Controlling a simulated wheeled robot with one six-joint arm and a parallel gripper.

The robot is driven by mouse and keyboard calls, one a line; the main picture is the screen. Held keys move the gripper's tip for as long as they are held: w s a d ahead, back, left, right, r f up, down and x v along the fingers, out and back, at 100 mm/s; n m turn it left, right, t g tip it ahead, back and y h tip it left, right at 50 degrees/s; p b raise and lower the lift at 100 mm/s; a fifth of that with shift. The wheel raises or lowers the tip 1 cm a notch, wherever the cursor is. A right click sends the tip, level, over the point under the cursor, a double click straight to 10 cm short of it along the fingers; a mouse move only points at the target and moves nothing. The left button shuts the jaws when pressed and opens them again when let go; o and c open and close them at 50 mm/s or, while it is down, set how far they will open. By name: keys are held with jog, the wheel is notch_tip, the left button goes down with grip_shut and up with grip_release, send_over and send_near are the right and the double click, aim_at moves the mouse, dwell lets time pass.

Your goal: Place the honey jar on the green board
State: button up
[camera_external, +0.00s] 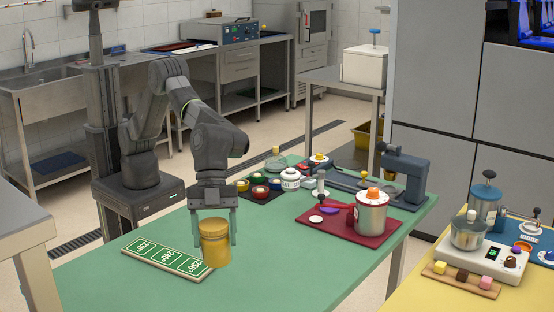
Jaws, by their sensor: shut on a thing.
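The honey jar (215,254), golden with a yellow lid, is upright between the fingers of my gripper (213,238), which points down and is shut on it. The jar is at the front left of the green table, in front of the right end of a strip with green number panels (167,257). I cannot tell whether the jar touches the table or is held just above it.
A dark red board (338,232) with a large steel pot (371,213) lies to the right. Several small coloured bowls (260,191) stand on a dark tray behind. A yellow table (420,295) with a scale (475,257) is at the right. The front middle of the green table (285,265) is clear.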

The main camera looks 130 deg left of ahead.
jog(key=s+a+n+b, duration=0.15)
jog(key=s+b, duration=0.25)
jog(key=s, duration=1.8)
jog(key=shift+m, duration=0.25)
jog(key=f, duration=0.9)
jog(key=shift+w+a, duration=0.15)
jog(key=shift+a, duration=0.15)
jog(key=shift+f+b, duration=0.1)
jog(key=shift+b, duration=0.2)
jog(key=o, duration=1.7)
